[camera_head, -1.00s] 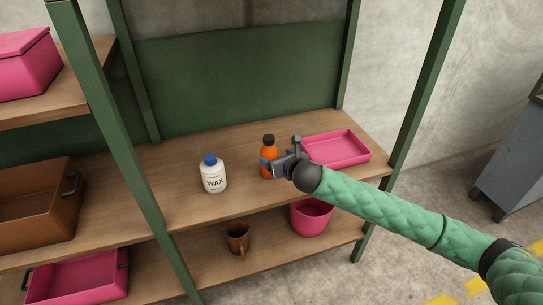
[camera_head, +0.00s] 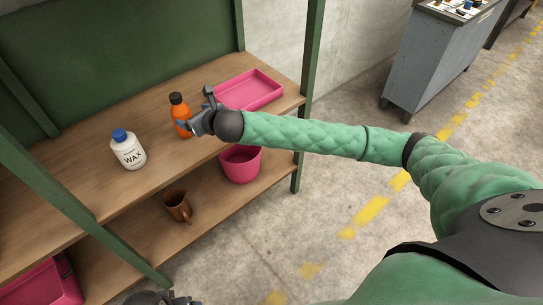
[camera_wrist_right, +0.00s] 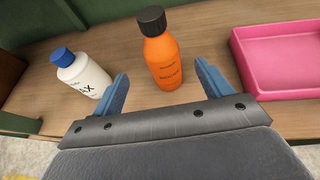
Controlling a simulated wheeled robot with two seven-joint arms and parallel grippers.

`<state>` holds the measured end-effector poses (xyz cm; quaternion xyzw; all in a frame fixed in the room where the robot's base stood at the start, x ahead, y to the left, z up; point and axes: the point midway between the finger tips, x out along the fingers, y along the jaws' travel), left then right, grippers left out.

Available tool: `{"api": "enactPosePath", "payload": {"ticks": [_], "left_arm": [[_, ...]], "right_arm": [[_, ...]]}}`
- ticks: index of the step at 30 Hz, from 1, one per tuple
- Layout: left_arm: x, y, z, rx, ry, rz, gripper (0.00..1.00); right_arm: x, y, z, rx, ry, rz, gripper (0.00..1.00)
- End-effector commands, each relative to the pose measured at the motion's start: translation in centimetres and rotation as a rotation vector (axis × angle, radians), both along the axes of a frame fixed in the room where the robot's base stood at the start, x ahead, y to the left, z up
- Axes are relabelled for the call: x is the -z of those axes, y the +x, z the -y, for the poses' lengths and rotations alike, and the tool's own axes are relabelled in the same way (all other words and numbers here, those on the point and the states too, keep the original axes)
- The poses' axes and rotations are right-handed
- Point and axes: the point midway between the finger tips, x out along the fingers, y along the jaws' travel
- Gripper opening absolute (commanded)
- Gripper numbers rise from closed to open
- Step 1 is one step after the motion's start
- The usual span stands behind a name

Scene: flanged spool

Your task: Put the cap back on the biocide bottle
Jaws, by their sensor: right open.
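An orange bottle (camera_head: 181,117) with a black cap (camera_head: 176,98) on its top stands upright on the upper wooden shelf. It also shows in the right wrist view (camera_wrist_right: 163,62), where its label is too small to read surely. No loose cap shows. My right gripper (camera_head: 196,111) is open at the bottle. In the wrist view its blue fingers lie on either side of the bottle, with gaps. A white bottle marked WAX (camera_head: 128,152) with a blue cap (camera_head: 119,135) stands to the left. A dark part at the bottom edge may be my left gripper; its fingers cannot be made out.
A pink tray (camera_head: 277,96) lies on the shelf, right of the orange bottle. A pink bucket (camera_head: 241,167) and a brown mug (camera_head: 177,206) stand on the shelf below. Green posts (camera_head: 309,90) frame the shelving. A grey cabinet (camera_head: 428,62) stands at the upper right.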

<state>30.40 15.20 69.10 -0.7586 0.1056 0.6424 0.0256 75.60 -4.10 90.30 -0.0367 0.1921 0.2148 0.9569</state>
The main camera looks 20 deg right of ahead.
Motion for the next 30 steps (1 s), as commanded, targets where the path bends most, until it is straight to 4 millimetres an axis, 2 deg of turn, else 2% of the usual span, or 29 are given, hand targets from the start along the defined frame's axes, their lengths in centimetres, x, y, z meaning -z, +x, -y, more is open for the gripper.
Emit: {"api": "enactPosePath", "payload": {"ticks": [5, 15, 21, 30], "left_arm": [[0.0, 0.0, 0.0, 0.000, 0.000, 0.001, 0.78], [0.0, 0.1, 0.0, 0.001, 0.001, 0.001, 0.78], [0.0, 0.1, 0.0, 0.002, 0.001, 0.001, 0.78], [0.0, 0.1, 0.0, 0.002, 0.001, 0.001, 0.78]], "right_arm": [[1.1, -1.6, -1.0, 0.046, 0.096, -0.069, 0.78], [4.2, -6.9, -3.0, 0.261, 0.450, -0.324, 0.78], [6.0, -10.0, -3.3, 0.417, 0.656, -0.475, 0.78], [8.7, -14.7, -2.7, 0.692, 0.951, -0.688, 0.78]]}}
